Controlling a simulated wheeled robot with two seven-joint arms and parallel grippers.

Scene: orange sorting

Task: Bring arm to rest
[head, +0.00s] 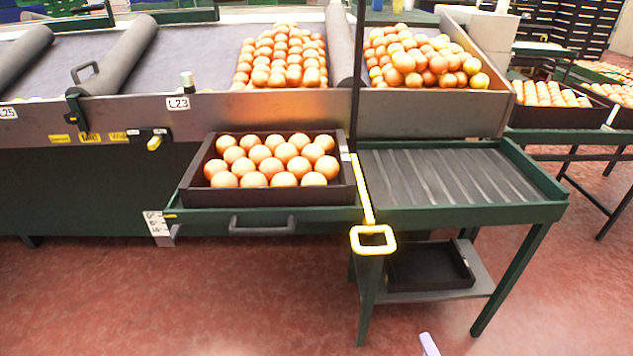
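No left arm or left gripper shows in the head view. A small pale lavender tip (429,345) pokes in at the bottom edge, right of centre. It looks like part of my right gripper, but the rest is cut off and its opening is hidden. A dark crate (186,190) filled with oranges (258,153) sits on the green shelf in front of the sorting line. No gripper is near it.
A green stand (460,215) with an empty ribbed top is right of the crate; a black tray (430,268) lies on its lower shelf. A yellow handle (373,240) projects in front. Orange piles (282,58) lie behind. The red floor in front is clear.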

